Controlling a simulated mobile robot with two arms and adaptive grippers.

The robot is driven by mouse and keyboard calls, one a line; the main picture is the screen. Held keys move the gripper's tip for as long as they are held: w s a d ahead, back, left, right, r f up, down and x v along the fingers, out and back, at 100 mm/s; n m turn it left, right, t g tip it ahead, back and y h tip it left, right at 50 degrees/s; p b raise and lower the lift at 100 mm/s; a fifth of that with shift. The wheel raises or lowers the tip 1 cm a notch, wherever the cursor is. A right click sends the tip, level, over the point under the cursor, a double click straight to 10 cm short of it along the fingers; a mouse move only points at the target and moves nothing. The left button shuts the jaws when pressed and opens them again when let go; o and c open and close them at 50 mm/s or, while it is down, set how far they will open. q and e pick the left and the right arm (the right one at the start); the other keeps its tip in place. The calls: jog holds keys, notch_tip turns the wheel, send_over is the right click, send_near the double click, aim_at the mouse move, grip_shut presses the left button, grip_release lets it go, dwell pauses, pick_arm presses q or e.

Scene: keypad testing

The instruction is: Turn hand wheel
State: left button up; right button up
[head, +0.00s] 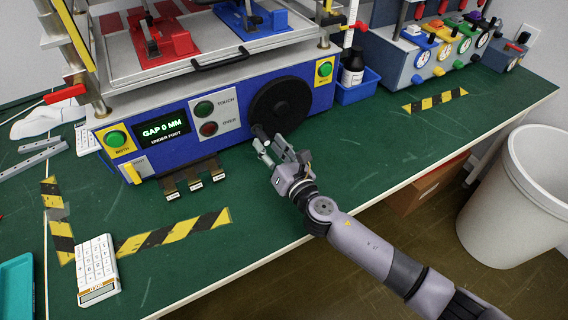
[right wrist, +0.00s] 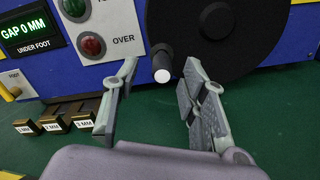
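The black hand wheel (head: 283,104) is on the front of the blue test machine (head: 225,120). It fills the top right of the right wrist view (right wrist: 235,35). Its crank handle (right wrist: 162,64) sticks out towards me at the wheel's lower left; it also shows in the head view (head: 260,131). My right gripper (head: 270,146) is open just in front of and below the handle. In the right wrist view the fingers (right wrist: 160,72) stand apart, one on each side of the handle's end, with visible gaps. My left gripper is not in view.
The display (head: 162,131) reads GAP 0 MM. Red and green buttons sit left of the wheel. Gauge blocks (head: 194,182) lie at the machine's foot. A blue bin (head: 357,88) with a black bottle stands to the right. The green bench (head: 330,160) is clear around the gripper.

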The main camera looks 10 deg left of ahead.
jog(key=v, duration=0.9)
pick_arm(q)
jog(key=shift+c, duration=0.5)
